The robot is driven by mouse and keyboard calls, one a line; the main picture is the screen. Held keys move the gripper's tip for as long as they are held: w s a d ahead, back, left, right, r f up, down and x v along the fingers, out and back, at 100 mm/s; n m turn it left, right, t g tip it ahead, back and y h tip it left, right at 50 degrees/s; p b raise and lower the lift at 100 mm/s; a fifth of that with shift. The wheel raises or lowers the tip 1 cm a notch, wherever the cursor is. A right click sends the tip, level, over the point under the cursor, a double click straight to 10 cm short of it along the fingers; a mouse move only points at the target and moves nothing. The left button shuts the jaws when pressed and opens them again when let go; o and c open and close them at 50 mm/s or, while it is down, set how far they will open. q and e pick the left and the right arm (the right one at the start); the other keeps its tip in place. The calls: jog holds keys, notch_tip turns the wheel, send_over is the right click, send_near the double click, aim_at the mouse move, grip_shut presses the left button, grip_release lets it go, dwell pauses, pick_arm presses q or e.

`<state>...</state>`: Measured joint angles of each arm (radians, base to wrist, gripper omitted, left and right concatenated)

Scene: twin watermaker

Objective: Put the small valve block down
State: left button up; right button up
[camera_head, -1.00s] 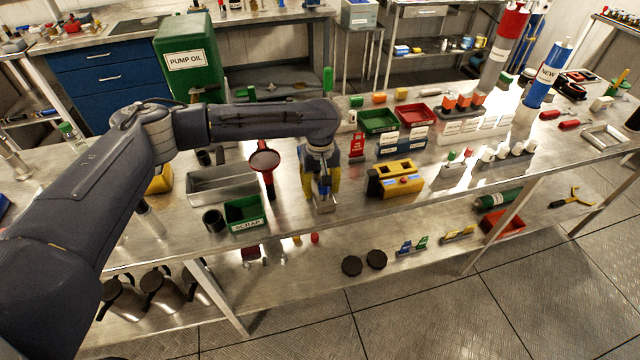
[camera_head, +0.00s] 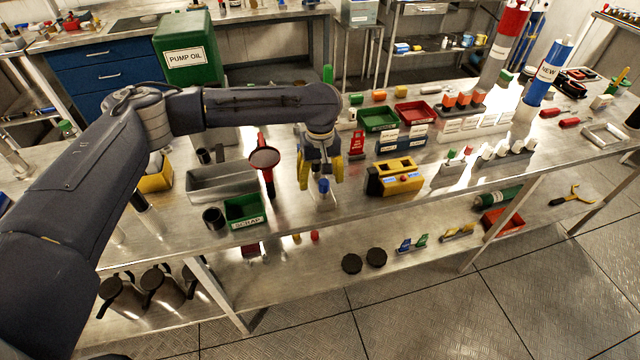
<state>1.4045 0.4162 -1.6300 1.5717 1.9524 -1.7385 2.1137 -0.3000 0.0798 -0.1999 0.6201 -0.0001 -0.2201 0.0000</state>
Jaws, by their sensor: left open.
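The small valve block (camera_head: 324,187), with a blue top, stands on the steel bench (camera_head: 345,215), between the scrap bin and the yellow block. Its grey lower part is hard to make out against the shiny metal. My left gripper (camera_head: 321,174) is open, with its yellow fingers spread to either side just above and behind the block. It appears clear of the block. My right gripper is not in view.
A yellow block with square openings (camera_head: 376,183) stands close on the right. The bench's front edge is near.

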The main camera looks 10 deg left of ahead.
pick_arm(q)
notch_tip(320, 180, up, 9)
dwell(0.4)
